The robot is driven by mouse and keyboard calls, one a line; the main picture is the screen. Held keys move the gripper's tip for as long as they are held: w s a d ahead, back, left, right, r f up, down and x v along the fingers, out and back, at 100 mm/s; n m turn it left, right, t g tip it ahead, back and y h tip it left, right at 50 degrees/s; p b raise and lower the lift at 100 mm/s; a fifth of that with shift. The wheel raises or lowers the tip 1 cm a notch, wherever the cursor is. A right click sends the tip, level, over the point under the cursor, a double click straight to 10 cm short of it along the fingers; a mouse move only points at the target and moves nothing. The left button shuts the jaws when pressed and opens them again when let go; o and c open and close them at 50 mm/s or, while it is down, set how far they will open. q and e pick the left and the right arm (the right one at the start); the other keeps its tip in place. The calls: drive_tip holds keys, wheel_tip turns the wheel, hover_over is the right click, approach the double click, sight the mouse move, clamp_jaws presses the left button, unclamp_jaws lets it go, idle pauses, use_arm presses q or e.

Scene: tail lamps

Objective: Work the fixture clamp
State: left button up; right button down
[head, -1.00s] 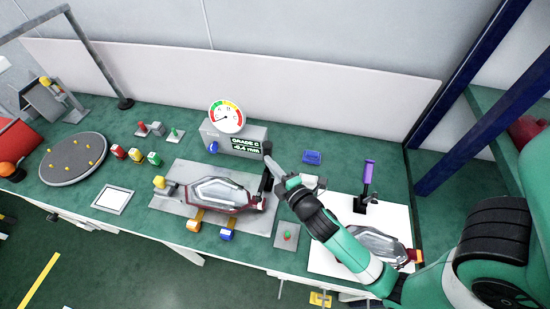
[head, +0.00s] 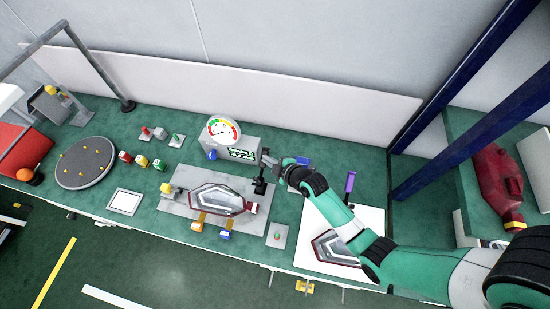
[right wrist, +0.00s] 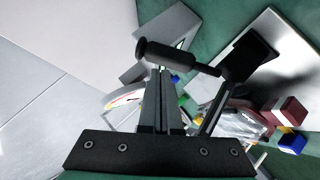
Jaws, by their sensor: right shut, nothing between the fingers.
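A tail lamp (head: 222,200) with a clear faceted lens and dark red rim lies on a grey fixture plate (head: 178,203). A black clamp (head: 260,186) stands at the plate's right end in the head view. My right gripper (head: 268,162) is shut and empty beside the clamp's upper part. In the right wrist view, the black clamp handle (right wrist: 180,58) crosses just beyond the shut fingers (right wrist: 164,85); I cannot tell whether they touch. Another clamp with a purple handle (head: 350,183) stands upright on the white board at right. My left gripper is out of view.
A dial gauge (head: 223,128) on a grey box is behind the fixture. A second lamp (head: 335,248) lies on the white board (head: 372,222), partly behind my right arm. Coloured blocks and a round pegged disc (head: 85,163) are left. A blue post (head: 397,150) rises at right.

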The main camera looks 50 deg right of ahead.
drive_tip(key=shift+w+d+f, duration=0.15)
drive_tip(key=shift+d, duration=0.1)
idle(0.6)
drive_tip(key=s+a+r+p, duration=0.2)
drive_tip(key=s+r+p, duration=0.4)
drive_tip(key=s+r, duration=0.2)
drive_tip(key=shift+s+r, duration=0.35)
drive_tip(key=shift+r, duration=0.45)
drive_tip(key=shift+a, duration=0.1)
